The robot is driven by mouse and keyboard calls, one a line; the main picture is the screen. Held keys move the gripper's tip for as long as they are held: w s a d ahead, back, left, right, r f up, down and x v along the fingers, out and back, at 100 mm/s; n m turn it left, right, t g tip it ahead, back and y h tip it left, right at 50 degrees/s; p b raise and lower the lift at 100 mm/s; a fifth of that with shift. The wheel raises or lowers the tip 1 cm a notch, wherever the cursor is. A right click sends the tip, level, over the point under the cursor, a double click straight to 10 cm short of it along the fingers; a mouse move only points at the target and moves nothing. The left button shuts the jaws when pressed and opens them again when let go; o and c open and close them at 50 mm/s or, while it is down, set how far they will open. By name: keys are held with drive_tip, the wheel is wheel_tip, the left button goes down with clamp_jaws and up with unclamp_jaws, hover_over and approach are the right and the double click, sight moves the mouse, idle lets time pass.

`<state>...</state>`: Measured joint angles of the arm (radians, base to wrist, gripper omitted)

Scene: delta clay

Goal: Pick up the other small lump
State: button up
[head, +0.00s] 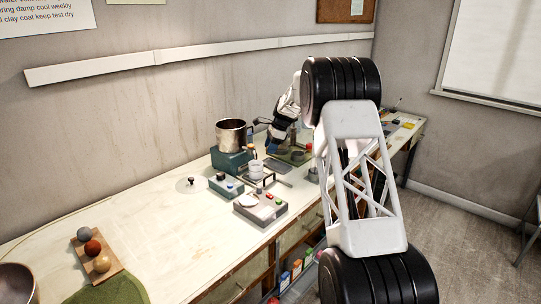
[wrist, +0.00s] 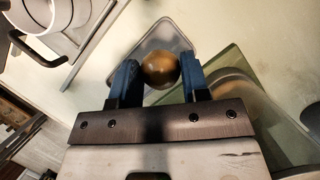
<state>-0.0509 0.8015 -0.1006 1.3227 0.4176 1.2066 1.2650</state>
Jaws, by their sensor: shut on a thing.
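A small round brown lump (wrist: 161,68) is between the two blue fingers of my gripper (wrist: 160,76) in the wrist view. My gripper is shut on it, with a finger against each side. A shallow grey metal tray (wrist: 171,32) shows behind and below the lump; I cannot tell whether the lump touches it. In the head view my gripper (head: 272,147) is low over the far part of the bench, and the lump cannot be made out there.
A metal pot (head: 232,134) on a teal base stands left of my gripper. A grey box with buttons (head: 261,209) stands nearer. A wooden board (head: 112,267) with grey, red and tan balls lies at the near left.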

wheel_tip(320, 180, up, 12)
drive_tip(key=shift+r, duration=0.25)
drive_tip(key=shift+a, duration=0.1)
idle(0.6)
